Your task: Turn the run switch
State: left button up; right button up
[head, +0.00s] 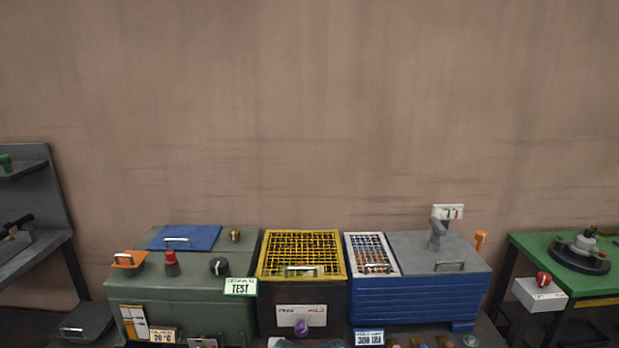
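No switch in view carries a label that I can read as "run". A black rotary knob (219,266) with a pale mark sits on top of the green machine (180,297) at the left. A red knob (542,279) sits on a white box (540,295) at the front of the green-topped table at the right. I cannot tell from this view which of them is the run switch. Neither of my grippers shows in the head view, and nothing is seen touching either knob.
The green machine also carries a red-topped post (171,263), an orange handle (128,260) and a blue lid (185,238). A yellow-grille box (345,262) and a blue tank (405,298) stand to its right. Small items crowd the bottom edge. A wall closes the back.

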aim_at(543, 279)
jog(key=z, duration=1.45)
